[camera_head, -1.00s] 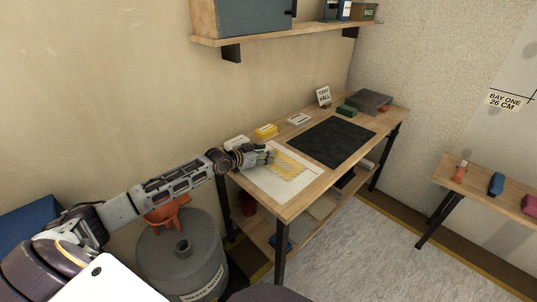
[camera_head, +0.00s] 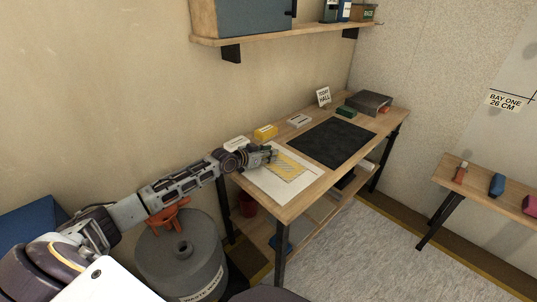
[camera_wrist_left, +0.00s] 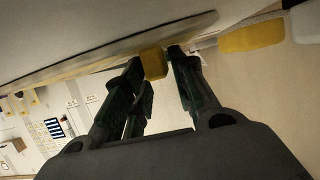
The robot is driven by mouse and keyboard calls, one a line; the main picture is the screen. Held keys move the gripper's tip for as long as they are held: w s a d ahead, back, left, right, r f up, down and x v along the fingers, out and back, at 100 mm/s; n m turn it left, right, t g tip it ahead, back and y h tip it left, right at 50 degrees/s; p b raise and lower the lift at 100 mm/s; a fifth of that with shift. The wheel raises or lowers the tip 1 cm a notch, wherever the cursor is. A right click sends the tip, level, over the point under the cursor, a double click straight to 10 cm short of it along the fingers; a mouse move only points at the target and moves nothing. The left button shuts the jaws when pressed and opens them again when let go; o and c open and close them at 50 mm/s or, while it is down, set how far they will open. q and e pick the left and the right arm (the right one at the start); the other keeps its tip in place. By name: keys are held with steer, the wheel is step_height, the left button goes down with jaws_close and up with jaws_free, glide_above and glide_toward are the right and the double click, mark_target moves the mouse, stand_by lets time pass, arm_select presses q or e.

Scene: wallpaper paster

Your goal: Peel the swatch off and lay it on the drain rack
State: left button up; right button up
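The swatch (camera_head: 289,169), a yellow patterned piece, lies on a white sheet (camera_head: 262,184) at the near left end of the workbench. My left gripper (camera_head: 273,154) is low over its back left edge. In the left wrist view a small yellow block (camera_wrist_left: 153,62) sits between the fingertips of my left gripper (camera_wrist_left: 156,60). The fingers stand on either side of it, and I cannot tell whether they press on it. I cannot make out a drain rack for certain. My right gripper is not in view.
A black mat (camera_head: 333,142) covers the middle of the workbench. A yellow box (camera_head: 265,132), a white block (camera_head: 299,120) and a small sign (camera_head: 323,96) stand along the back. A grey waste bin (camera_head: 181,262) stands below my left arm. A side shelf (camera_head: 487,190) is at right.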

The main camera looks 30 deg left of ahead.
arm_select(q)
jaws_close()
steer(key=shift+r, duration=0.15)
steer(key=shift+w+r, duration=0.1)
steer(key=shift+r, duration=0.05)
steer(key=shift+r+p, duration=2.25)
steer(key=shift+r, duration=0.1)
stand_by(0.6)
step_height(320, 180, up, 7)
steer(key=p, duration=0.6)
stand_by(0.7)
steer(key=shift+f, duration=0.1)
